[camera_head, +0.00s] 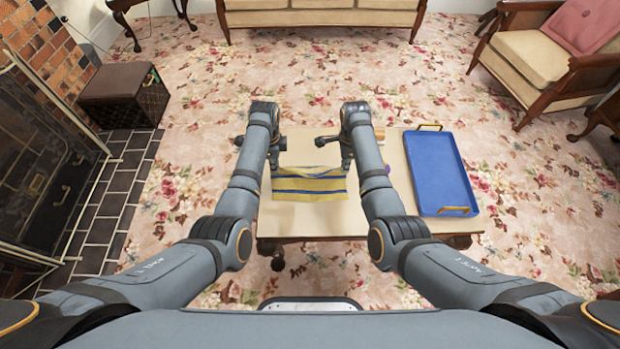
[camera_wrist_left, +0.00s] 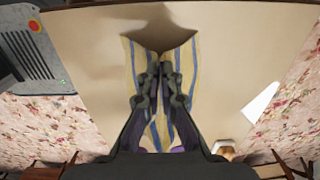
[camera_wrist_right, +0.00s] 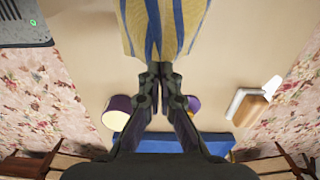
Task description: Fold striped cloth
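The striped cloth (camera_head: 310,190), yellow with blue stripes, is at the middle of the low beige table (camera_head: 325,222), between my two grippers. My left gripper (camera_head: 274,168) is at its left end; in the left wrist view the fingers are close together with the cloth (camera_wrist_left: 187,60) pinched into a crease at the tips. My right gripper (camera_head: 346,166) is at its right end; in the right wrist view the fingertips are together at the edge of the cloth (camera_wrist_right: 150,35). The far edge looks raised; how far is hard to tell. The arms hide parts of the table.
A blue tray (camera_head: 437,172) with gold handles lies on the table's right side. A purple object (camera_head: 375,173) is partly hidden beside my right forearm. A wood-coloured item (camera_head: 379,133) lies farther back. The table's front strip is bare.

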